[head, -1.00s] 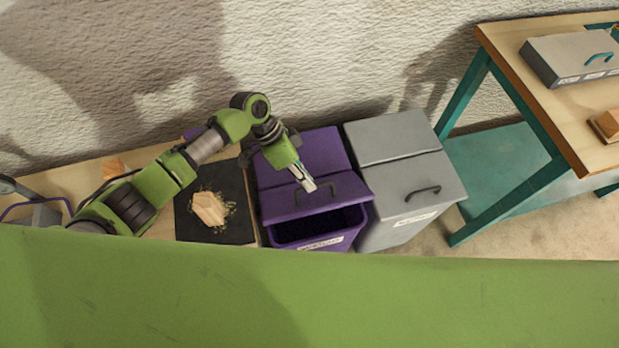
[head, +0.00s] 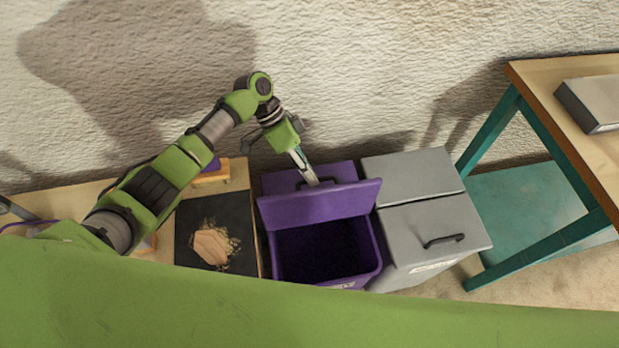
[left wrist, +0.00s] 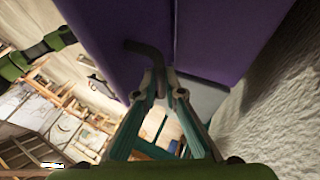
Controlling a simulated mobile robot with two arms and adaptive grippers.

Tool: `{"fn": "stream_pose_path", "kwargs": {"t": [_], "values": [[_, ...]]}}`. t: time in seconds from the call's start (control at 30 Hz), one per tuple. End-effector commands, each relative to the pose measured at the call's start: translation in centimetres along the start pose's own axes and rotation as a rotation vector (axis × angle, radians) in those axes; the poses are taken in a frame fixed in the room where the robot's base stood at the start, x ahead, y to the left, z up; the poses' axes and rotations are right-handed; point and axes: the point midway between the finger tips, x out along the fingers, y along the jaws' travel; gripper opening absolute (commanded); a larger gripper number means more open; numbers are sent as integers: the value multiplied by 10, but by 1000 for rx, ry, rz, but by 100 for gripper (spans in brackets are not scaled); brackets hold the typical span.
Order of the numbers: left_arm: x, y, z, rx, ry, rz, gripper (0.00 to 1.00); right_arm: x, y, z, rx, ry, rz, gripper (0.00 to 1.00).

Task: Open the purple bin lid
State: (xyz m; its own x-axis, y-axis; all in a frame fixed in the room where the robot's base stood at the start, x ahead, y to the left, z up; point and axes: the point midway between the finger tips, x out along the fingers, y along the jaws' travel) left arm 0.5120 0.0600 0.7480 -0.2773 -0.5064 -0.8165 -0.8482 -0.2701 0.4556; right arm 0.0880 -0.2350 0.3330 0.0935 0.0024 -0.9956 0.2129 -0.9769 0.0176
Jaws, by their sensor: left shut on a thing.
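The purple bin (head: 325,252) stands in the middle of the head view with its dark inside showing. Its purple lid (head: 322,205) is raised to a steep tilt, hinged at the back. My left gripper (head: 311,181) is behind the raised lid and shut on the lid's dark handle (head: 300,184). In the left wrist view the fingers (left wrist: 166,84) are at the dark handle (left wrist: 145,50), with the purple lid (left wrist: 100,25) above them. My right gripper is not in view.
A grey bin (head: 425,215) with its lid down stands right beside the purple one. A black mat (head: 195,255) with a wooden piece (head: 212,246) lies to the left. A teal-legged table (head: 590,150) stands at the right, and the wall (head: 370,70) is behind.

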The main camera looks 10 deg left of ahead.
Motion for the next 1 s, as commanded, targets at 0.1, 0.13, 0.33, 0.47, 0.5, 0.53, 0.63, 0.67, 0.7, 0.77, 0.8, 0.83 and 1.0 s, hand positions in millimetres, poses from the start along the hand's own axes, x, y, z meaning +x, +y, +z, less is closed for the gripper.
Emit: {"fn": "stream_pose_path", "kwargs": {"t": [0.1, 0.13, 0.33, 0.47, 0.5, 0.53, 0.63, 0.67, 0.7, 0.77, 0.8, 0.83, 1.0], "values": [[13, -2, 11, -11, -22, 10, 0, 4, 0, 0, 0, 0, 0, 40], [13, -2, 11, -11, -22, 10, 0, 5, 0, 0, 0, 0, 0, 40], [13, -2, 11, -11, -24, 11, 0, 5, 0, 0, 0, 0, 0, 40], [13, -2, 11, -11, -25, 12, 0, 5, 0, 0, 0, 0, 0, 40], [13, -2, 11, -11, -25, 12, 0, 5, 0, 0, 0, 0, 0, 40], [13, -2, 11, -11, -25, 12, 0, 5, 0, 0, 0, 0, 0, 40], [13, -2, 11, -11, -25, 12, 0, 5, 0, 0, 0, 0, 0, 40], [13, -2, 11, -11, -25, 12, 12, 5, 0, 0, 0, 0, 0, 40], [13, -2, 11, -11, -25, 13, 22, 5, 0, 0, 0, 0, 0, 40], [12, -2, 10, -10, -24, 13, 26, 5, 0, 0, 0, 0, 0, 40], [11, -2, 9, -10, -22, 12, 26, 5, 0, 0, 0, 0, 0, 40], [11, -2, 9, -9, -20, 11, 26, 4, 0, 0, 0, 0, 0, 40], [8, -2, 7, -7, -16, 9, 26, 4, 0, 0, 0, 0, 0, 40]]}}
